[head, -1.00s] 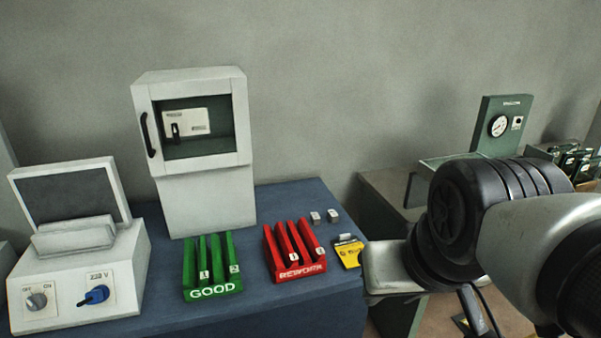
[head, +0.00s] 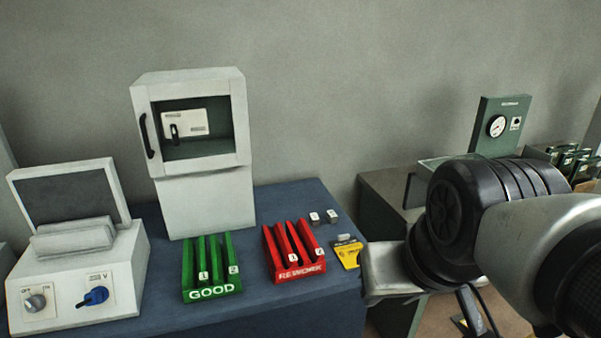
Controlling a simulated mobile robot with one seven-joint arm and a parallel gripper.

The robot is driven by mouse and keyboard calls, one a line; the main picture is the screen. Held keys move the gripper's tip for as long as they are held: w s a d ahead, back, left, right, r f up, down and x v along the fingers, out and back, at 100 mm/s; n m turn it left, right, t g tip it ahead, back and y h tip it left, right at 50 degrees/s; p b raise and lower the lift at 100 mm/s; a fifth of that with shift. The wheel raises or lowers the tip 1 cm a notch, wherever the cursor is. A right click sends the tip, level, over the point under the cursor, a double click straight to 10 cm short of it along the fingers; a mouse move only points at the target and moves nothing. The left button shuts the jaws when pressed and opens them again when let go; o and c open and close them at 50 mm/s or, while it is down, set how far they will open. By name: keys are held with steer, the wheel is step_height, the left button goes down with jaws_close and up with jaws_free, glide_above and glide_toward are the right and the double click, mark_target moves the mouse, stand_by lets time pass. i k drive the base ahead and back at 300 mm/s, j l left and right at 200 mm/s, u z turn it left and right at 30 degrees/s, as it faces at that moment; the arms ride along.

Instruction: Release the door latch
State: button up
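A white cabinet (head: 205,205) stands at the back of the blue bench in the head view. Its framed door (head: 243,120) looks closed, with a dark upright handle (head: 148,136) on its left side. Through the door's window or opening I see a white panel (head: 198,122) with a small black lever (head: 174,132). I cannot tell which part is the latch. My arm fills the right side of the view, well away from the cabinet. My gripper's fingertips are not visible.
A green GOOD rack (head: 212,291), a red REWORK rack (head: 298,271) and a yellow item (head: 347,254) stand on the blue bench (head: 290,305). A green gauge panel (head: 498,128) stands at right.

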mark_target(174, 131)
steer(key=i+j+u, duration=0.15)
steer(key=j, duration=0.3)
steer(key=i+j+u, duration=0.2)
steer(key=j, duration=0.25)
steer(key=i+j+u, duration=0.15)
steer(key=j, duration=0.25)
steer(key=i, duration=0.05)
